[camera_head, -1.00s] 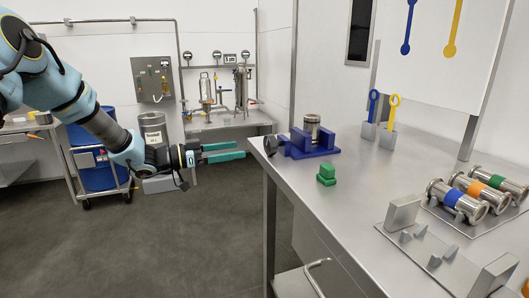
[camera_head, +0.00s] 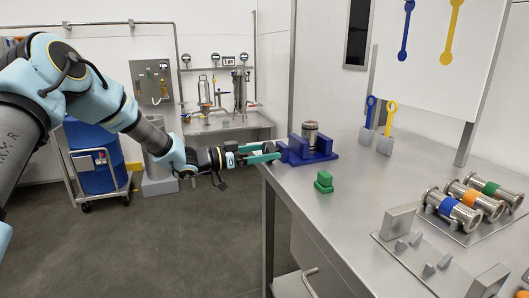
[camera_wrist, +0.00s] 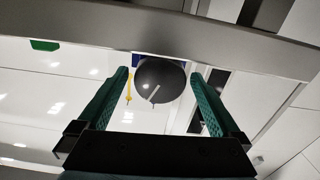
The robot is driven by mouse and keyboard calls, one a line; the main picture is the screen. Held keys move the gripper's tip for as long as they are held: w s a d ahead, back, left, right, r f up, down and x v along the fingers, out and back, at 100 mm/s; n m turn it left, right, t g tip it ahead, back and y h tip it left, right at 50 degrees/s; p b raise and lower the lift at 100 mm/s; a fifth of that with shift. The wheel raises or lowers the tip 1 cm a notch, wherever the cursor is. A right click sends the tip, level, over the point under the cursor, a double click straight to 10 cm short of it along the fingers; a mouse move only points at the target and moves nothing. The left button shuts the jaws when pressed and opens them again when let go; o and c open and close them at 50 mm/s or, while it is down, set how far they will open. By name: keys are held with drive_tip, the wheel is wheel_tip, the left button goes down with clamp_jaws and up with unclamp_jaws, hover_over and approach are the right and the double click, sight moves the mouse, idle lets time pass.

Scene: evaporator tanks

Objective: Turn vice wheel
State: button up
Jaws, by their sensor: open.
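The blue vice (camera_head: 308,150) sits on the left edge of the steel table and holds a metal cylinder (camera_head: 310,132) upright. Its dark round wheel (camera_wrist: 160,79) shows in the wrist view, between and beyond my fingertips; in the head view my gripper hides most of it. My gripper (camera_head: 276,152) has green fingers and is open, level with the vice at the table's left edge. In the wrist view the fingers (camera_wrist: 160,75) stand apart on either side of the wheel. I cannot tell whether they touch it.
A green block (camera_head: 324,182) stands on the table in front of the vice. Blue and yellow tools (camera_head: 388,120) stand in holders behind. Banded metal cylinders (camera_head: 465,205) and a grey fixture (camera_head: 430,250) lie at the right. The table edge (camera_wrist: 200,35) crosses the wrist view.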

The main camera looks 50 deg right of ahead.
drive_tip(key=c, duration=1.3)
drive_tip(key=shift+f+m+b, duration=0.15)
drive_tip(key=shift+m+b, duration=0.15)
drive_tip(key=shift+b, duration=0.15)
